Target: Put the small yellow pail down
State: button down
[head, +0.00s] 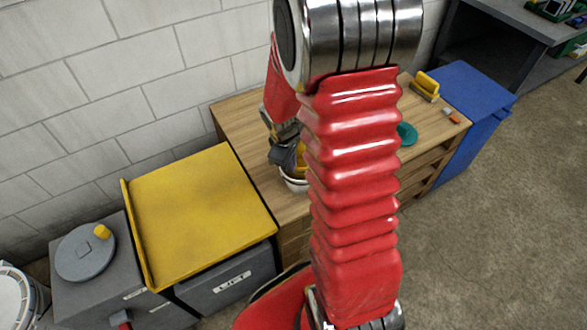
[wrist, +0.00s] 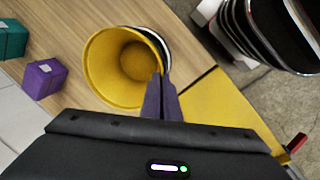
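The small yellow pail (wrist: 122,62) is in the wrist view with its open mouth toward the camera and its inside empty. My gripper (wrist: 160,98) has its two dark fingers close together on the pail's right rim, pinching the wall. In the head view the yellow pail (head: 301,160) shows only in part, behind my red arm, beside my gripper (head: 287,150). A white rounded container (head: 295,184) shows just below it. I cannot tell whether the pail touches that container or hangs above it.
The wooden bench (head: 238,112) carries a purple block (wrist: 44,80), a teal block (wrist: 12,40), a teal round thing (head: 407,134), a yellow object (head: 426,86) and a small orange piece (head: 454,117). A yellow-topped lift (head: 200,210) stands at left, a blue bin (head: 468,95) at right.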

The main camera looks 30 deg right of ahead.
jog(key=shift+a+x, duration=0.15)
jog(key=shift+x, duration=0.65)
jog(key=shift+a+x, duration=0.15)
jog(key=shift+x, duration=0.65)
jog(key=shift+s+f, duration=0.15)
jog(key=shift+f, duration=0.2)
jog(key=c, duration=2.5)
grip_release()
jog(key=o, duration=0.5)
jog(key=shift+c, duration=0.2)
jog(key=shift+r, duration=0.1)
jog(key=v, duration=1.2)
jog(key=shift+r, duration=0.2)
